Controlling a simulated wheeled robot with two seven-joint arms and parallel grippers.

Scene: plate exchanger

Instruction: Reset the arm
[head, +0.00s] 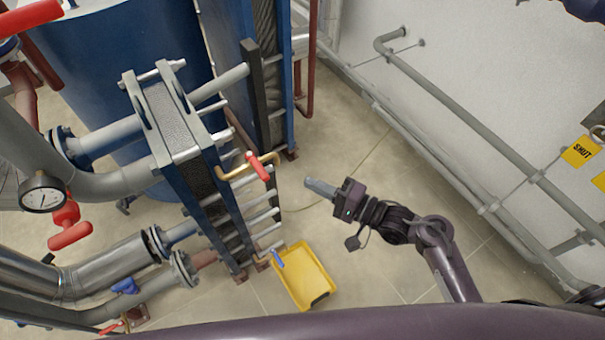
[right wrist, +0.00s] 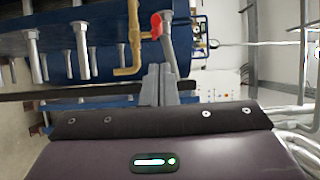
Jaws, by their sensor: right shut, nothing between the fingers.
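My right arm comes in from the lower right in the head view. Its gripper (head: 320,188) is shut and empty, a little to the right of the plate exchanger (head: 175,130) and its red-handled valve (head: 259,168). The gripper points left toward that valve and appears apart from it. In the right wrist view the shut fingers (right wrist: 159,84) show at the middle, with the red valve handle (right wrist: 156,26) and its brass pipe (right wrist: 134,45) beyond them. My left gripper is not in view.
A yellow tray (head: 304,277) lies on the floor below the exchanger, beside a blue-handled valve (head: 277,258). Grey pipes (head: 460,125) run along the white wall at the right. A yellow "SHUT" tag (head: 580,151) hangs there. Bare floor lies around my right arm.

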